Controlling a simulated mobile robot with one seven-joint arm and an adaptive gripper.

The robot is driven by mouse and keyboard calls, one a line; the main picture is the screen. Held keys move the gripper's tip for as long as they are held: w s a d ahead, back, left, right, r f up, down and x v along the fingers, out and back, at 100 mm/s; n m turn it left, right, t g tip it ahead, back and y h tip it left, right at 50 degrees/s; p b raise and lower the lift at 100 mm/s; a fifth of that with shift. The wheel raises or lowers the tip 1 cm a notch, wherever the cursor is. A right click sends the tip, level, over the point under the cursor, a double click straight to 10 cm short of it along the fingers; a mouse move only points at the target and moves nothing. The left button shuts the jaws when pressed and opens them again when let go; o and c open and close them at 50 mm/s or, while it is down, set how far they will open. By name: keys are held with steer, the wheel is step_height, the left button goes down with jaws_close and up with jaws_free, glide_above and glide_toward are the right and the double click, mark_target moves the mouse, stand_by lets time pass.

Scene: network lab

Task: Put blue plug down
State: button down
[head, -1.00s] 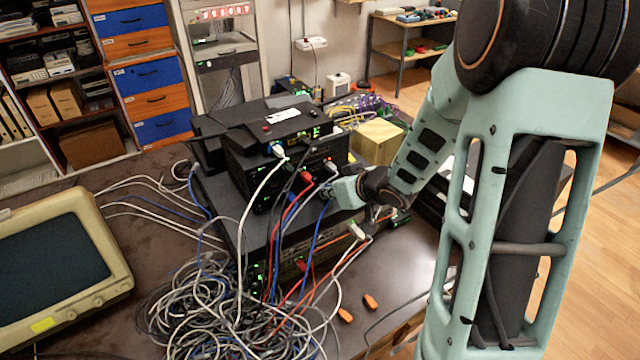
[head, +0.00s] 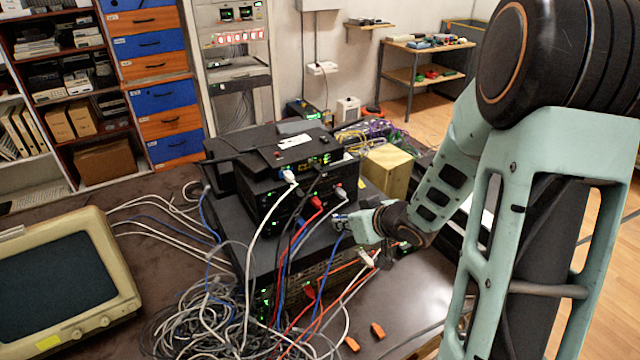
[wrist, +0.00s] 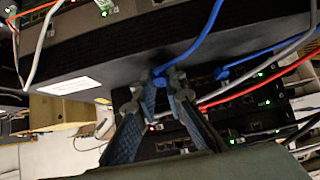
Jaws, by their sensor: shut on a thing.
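The blue plug (wrist: 158,71) is between the fingertips of my gripper (wrist: 164,82) in the wrist view, with its blue cable (wrist: 205,38) running up and to the right. The fingers are shut on it and hide much of it. In the head view my gripper (head: 347,222) is at the right front of the stacked network boxes, close to their ports. The plug itself is too small to make out there. A second blue plug (wrist: 222,73) sits at a port row to the right in the wrist view.
The stacked black network boxes (head: 262,190) carry red, white and blue cables. A heap of tangled cables (head: 205,325) lies in front. A beige monitor (head: 65,285) stands at left and a yellowish box (head: 388,170) behind my gripper. Two orange plugs (head: 377,330) lie on fairly clear tabletop.

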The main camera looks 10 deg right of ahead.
steer(key=shift+r, duration=0.1)
steer(key=r, duration=0.1)
steer(key=p, duration=0.1)
steer(key=w+r+m+p, duration=0.1)
steer(key=shift+a+r+t+h, duration=0.3)
steer(key=shift+a+t+h, duration=0.05)
steer(key=shift+t+h, duration=0.05)
step_height(320, 180, up, 2)
steer(key=shift+w+a+r+m+h+p, duration=0.15)
steer(key=shift+m+h+p, duration=0.5)
steer(key=shift+p, duration=0.5)
steer(key=shift+r+m+h+p, duration=0.25)
steer(key=shift+r+m+p, duration=0.1)
steer(key=shift+p, duration=0.2)
steer(key=shift+s+r+m+h+p, duration=0.5)
steer(key=shift+m+p, duration=0.1)
steer(key=shift+p, duration=0.15)
steer(key=shift+s, duration=0.15)
